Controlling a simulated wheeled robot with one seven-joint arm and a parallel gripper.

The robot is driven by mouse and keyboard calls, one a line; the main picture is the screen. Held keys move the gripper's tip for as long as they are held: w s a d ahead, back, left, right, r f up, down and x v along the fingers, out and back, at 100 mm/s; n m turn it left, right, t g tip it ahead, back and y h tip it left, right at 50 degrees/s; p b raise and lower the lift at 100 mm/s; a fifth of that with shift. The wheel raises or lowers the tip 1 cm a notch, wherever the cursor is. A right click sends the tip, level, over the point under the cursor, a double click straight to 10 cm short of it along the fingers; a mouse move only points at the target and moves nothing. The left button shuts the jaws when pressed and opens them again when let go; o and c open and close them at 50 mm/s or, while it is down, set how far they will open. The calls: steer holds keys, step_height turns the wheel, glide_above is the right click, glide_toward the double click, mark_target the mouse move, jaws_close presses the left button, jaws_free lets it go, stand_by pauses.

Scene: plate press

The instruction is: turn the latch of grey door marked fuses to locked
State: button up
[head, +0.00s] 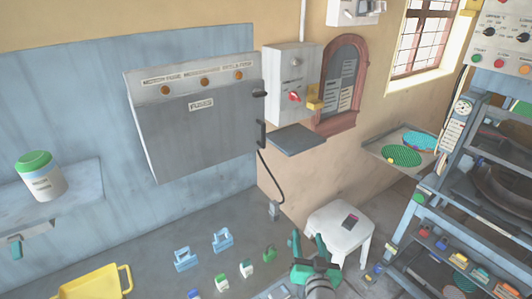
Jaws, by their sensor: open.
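The grey door (190,140) is the front of a wide wall cabinet in the head view, left of centre. A small white label (201,104) on it appears to read fuses. The door looks closed. At its right edge are a small dark latch-like piece (259,94) and, lower, a dark upright handle (261,134). I cannot tell which way the latch is turned. My green gripper (308,241) is at the bottom centre, open and empty, well below and right of the door, apart from it.
A grey box with a red switch (294,97) hangs right of the cabinet, with a dark shelf (297,140) below it. A white stool (340,228) stands beside my gripper. Blue clips (222,240) and small bottles (247,268) stand on the grey surface at lower left.

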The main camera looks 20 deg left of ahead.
steer(key=w+a+r+n+y, duration=0.1)
steer(key=w+a+r+y, duration=0.1)
steer(key=w+r, duration=0.4)
steer(key=n+g+y, duration=0.4)
steer(key=n+y, duration=0.3)
steer(key=n, duration=0.2)
glide_toward(262, 94)
steer(key=x, duration=0.8)
steer(key=shift+a, duration=0.1)
steer(key=c, duration=1)
